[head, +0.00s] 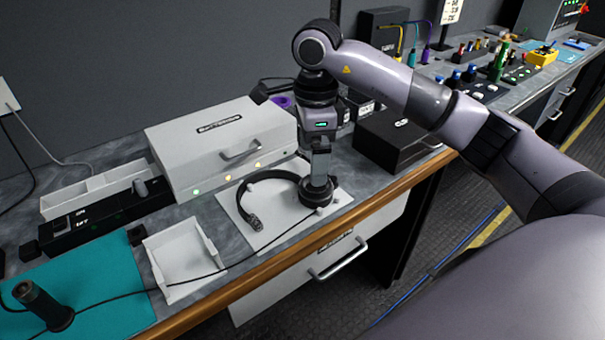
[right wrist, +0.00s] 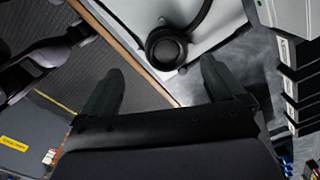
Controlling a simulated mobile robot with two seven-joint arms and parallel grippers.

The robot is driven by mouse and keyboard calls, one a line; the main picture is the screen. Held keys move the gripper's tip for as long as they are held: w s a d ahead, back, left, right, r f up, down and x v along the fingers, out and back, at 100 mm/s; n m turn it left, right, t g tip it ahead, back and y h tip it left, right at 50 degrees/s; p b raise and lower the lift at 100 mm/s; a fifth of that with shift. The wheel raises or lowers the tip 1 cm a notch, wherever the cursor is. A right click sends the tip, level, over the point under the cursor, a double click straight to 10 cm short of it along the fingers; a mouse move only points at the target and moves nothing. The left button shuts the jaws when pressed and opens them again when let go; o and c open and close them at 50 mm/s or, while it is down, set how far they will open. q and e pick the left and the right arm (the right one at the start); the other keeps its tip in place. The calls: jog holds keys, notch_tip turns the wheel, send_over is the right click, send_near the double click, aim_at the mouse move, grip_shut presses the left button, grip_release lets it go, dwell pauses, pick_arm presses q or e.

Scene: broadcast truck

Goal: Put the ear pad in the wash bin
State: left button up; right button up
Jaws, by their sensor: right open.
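A black headset (head: 250,196) lies on a white mat (head: 232,203), its band curving to the left. Its round black ear cup with the ear pad (head: 317,191) is at the mat's right side, directly below my right gripper (head: 319,172). In the right wrist view the round ear pad (right wrist: 166,48) lies just beyond and between the two fingertips of the right gripper (right wrist: 160,78), which is open and empty. Whether a finger touches the pad cannot be told. A white open bin (head: 186,262), empty, stands left of the mat; I see no label on it. My left gripper is out of view.
A large white case (head: 222,145) stands behind the mat and a black box (head: 398,138) to the right. A black cable (head: 205,275) crosses the bin. A dark cylinder (head: 42,305) stands on a teal mat (head: 100,285). The counter's wooden edge (head: 270,265) is close in front.

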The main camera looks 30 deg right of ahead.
jog(key=shift+w+d+f, duration=0.1)
jog(key=shift+w+d, duration=0.05)
jog(key=shift+d, duration=0.05)
jog(key=f, duration=0.4)
jog(key=f+p, duration=0.1)
jog(key=f, duration=0.1)
jog(key=shift+w+d+f, duration=0.15)
jog(key=shift+d+f, duration=0.1)
jog(key=shift+f, duration=0.1)
jog(key=c, duration=1.1)
